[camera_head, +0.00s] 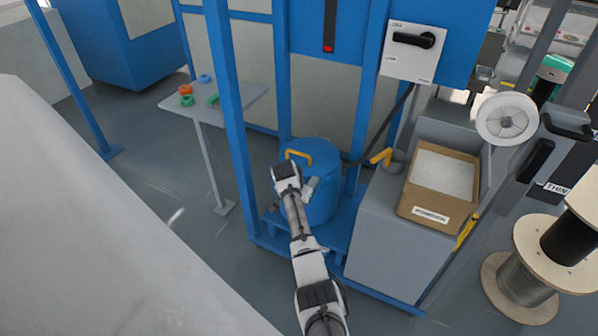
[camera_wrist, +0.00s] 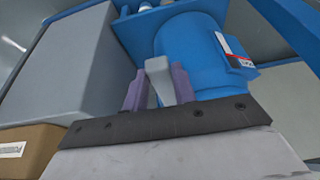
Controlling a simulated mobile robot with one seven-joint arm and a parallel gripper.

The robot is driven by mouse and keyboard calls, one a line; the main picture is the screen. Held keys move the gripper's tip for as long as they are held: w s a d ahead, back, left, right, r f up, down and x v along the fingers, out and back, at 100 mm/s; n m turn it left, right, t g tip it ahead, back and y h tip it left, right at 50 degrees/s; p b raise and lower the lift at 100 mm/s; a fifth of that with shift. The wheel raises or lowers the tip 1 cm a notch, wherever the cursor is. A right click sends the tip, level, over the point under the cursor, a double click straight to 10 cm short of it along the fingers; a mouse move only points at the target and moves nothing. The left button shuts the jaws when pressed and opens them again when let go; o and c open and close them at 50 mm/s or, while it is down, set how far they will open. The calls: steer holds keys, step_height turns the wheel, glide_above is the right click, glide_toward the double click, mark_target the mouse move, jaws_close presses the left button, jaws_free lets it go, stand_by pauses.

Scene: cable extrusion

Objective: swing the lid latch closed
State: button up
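The blue drum (camera_head: 322,200) stands on a blue platform under the frame. It has a lid and a yellow handle (camera_head: 299,156) on top. My gripper (camera_head: 309,186) is at the drum's front, low beside the lid, and my arm hides part of that side. In the wrist view the two purple fingers of my gripper (camera_wrist: 158,88) stand either side of a grey lever (camera_wrist: 157,70), which looks like the lid latch, in front of the blue drum (camera_wrist: 180,45). I cannot tell whether both fingers touch the lever.
A grey cabinet (camera_head: 372,235) with a cardboard box (camera_head: 428,212) stands close on the right. A blue post (camera_head: 229,110) rises left of the drum. A small table (camera_head: 243,93) with coloured rings is behind it at left. Cable spools (camera_head: 520,285) stand far right.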

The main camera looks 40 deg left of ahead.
steer(key=o, duration=0.4)
steer(key=shift+a, duration=0.1)
steer(key=b+v, duration=0.1)
steer(key=v, duration=1.3)
